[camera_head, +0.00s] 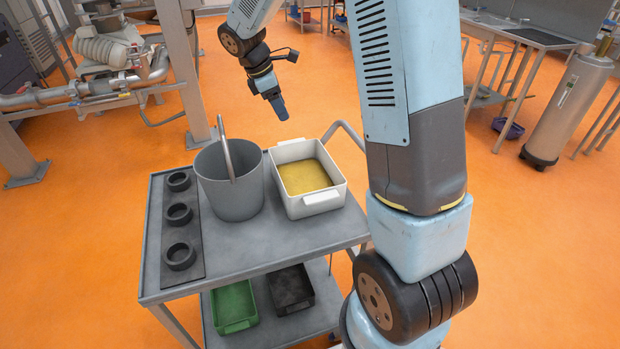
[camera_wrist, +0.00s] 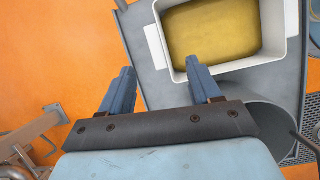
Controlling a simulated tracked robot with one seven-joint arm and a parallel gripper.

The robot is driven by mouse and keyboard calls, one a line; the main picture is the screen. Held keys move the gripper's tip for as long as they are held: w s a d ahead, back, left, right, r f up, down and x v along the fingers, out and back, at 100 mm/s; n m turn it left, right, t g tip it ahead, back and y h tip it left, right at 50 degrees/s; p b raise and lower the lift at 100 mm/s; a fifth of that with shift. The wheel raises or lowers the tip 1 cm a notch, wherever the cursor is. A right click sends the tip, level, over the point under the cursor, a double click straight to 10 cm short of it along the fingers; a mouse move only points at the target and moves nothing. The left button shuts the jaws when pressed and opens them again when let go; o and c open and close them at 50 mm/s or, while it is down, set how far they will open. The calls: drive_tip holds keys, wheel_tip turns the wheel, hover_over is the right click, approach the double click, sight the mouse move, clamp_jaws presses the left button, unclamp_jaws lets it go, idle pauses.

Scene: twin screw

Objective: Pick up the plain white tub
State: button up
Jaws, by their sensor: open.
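The plain white tub (camera_head: 316,210) stands upright at the back right of the grey cart's top, with a yellow layer inside and tab handles at its ends. In the wrist view the tub (camera_wrist: 155,45) fills the upper right, partly cut off by the frame's top edge. My gripper (camera_head: 279,107) hangs above and behind the tub in the head view, apart from it. In the wrist view my gripper (camera_wrist: 162,76) is open, its two blue fingers spread with nothing between them. The right finger overlaps the tub's near edge in the picture.
A dark strip with black rings (camera_head: 180,215) lies at the cart's left. A green bin (camera_head: 234,306) and a black bin (camera_head: 290,288) sit on the lower shelf. The cart top's front (camera_head: 260,250) is clear.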

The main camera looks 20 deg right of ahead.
sight(292, 142)
drive_tip(key=shift+n, duration=0.7)
drive_tip(key=x, duration=0.3)
drive_tip(key=w+a+x, duration=0.1)
drive_tip(key=x, duration=0.7)
drive_tip(key=shift+w+a+f, duration=0.15)
drive_tip(key=shift+w+f, duration=0.05)
drive_tip(key=shift+w, duration=0.2)
drive_tip(key=shift+s+x, duration=0.1)
drive_tip(key=shift+x, duration=1.25)
drive_tip(key=shift+s+x, duration=0.15)
drive_tip(key=shift+x, duration=1.15)
drive_tip(key=shift+a+f, duration=0.1)
drive_tip(key=shift+a, duration=0.05)
drive_tip(key=shift+c, duration=0.4)
clamp_jaws()
